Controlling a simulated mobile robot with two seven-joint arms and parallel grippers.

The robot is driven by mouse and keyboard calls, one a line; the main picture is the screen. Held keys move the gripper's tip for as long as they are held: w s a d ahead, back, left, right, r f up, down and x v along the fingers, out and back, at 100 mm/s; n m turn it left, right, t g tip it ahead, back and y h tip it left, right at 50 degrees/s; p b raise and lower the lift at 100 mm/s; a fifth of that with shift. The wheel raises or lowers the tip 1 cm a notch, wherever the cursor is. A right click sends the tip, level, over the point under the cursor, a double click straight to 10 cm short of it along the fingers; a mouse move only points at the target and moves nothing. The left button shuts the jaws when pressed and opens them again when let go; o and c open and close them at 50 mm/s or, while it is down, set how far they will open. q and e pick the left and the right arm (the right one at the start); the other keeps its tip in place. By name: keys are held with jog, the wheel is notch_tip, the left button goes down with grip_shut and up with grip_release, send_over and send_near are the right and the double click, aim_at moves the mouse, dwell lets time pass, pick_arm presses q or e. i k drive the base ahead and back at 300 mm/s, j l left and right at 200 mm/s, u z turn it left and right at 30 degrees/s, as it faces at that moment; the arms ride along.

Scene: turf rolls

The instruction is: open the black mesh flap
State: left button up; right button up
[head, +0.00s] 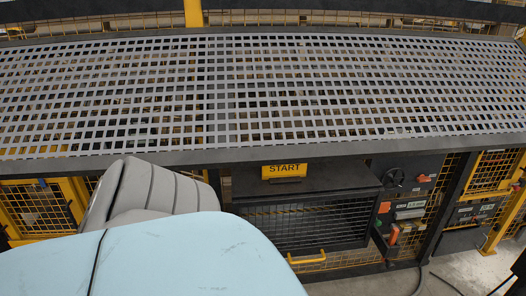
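The black mesh flap (304,228) is on the front of a dark box under the slatted grey table, right of the picture's middle. It hangs down across the box front and looks closed. A yellow handle (307,259) runs along its lower edge. A yellow START sign (284,170) sits on the box above the flap. Neither gripper shows in the head view. A large light blue and grey ribbed arm part fills the lower left and comes close to the left end of the handle.
The perforated grey table top (230,90) spans the view above the flap. Right of the flap is a dark control panel (408,190) with a handwheel and orange-red parts. Yellow mesh guards (40,208) stand at both sides. A cable lies on the floor at lower right.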

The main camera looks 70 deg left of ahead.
aim_at(378, 206)
jog(key=u, duration=2)
